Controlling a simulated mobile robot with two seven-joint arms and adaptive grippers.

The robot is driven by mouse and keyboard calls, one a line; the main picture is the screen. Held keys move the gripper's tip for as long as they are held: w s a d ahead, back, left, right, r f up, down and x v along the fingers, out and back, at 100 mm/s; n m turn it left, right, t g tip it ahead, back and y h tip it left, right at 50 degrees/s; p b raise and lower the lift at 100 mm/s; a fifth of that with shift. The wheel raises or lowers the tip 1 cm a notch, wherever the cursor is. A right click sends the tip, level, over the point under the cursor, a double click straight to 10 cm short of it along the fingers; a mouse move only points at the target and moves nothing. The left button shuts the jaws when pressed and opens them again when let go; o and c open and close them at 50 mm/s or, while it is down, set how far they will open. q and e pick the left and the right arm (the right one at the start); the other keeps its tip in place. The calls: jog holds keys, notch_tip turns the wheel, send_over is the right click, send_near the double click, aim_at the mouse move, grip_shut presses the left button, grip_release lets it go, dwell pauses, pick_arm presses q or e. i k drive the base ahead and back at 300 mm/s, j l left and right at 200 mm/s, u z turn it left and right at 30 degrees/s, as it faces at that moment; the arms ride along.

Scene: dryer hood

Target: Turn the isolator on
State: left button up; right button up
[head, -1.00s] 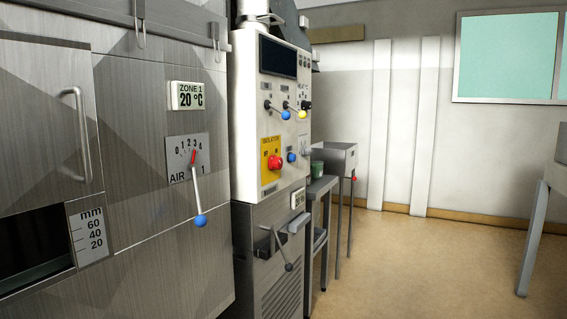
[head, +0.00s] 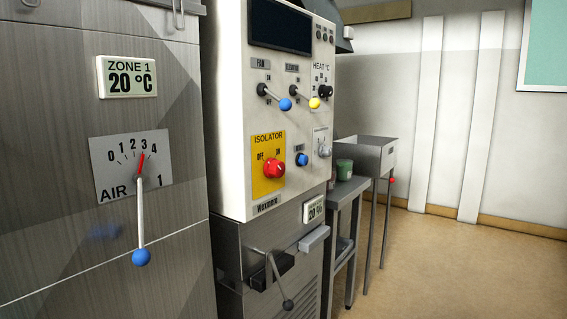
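The isolator switch is a red rotary knob (head: 274,168) on a yellow plate (head: 268,185) in the head view. The plate is labelled ISOLATOR, with OFF at its upper left and ON at its upper right. It sits on the cream control panel (head: 228,120) near the middle of the picture. The picture is too small to tell which mark the knob points to. Nothing touches the knob. Neither of my grippers shows in the view.
Blue-tipped (head: 285,104) and yellow-tipped (head: 314,103) levers stick out above the isolator. A blue-ended air lever (head: 141,257) juts from the steel front at left. A grey lever (head: 288,304) projects below the panel. A side table (head: 347,188) stands behind; floor at right is clear.

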aim_at(274, 168)
jog(key=i+l+u, duration=0.25)
jog(key=i+l, duration=0.15)
jog(key=l, duration=0.25)
jog(key=i+l+u, duration=0.15)
jog(key=l, duration=0.2)
jog(key=i+l+u, duration=0.15)
jog(key=l, duration=0.25)
jog(key=i+l+u, duration=0.15)
jog(key=l, duration=0.25)
jog(key=i+l+u, duration=0.1)
jog(key=l, duration=0.3)
jog(key=l+u, duration=0.35)
jog(key=l, duration=0.8)
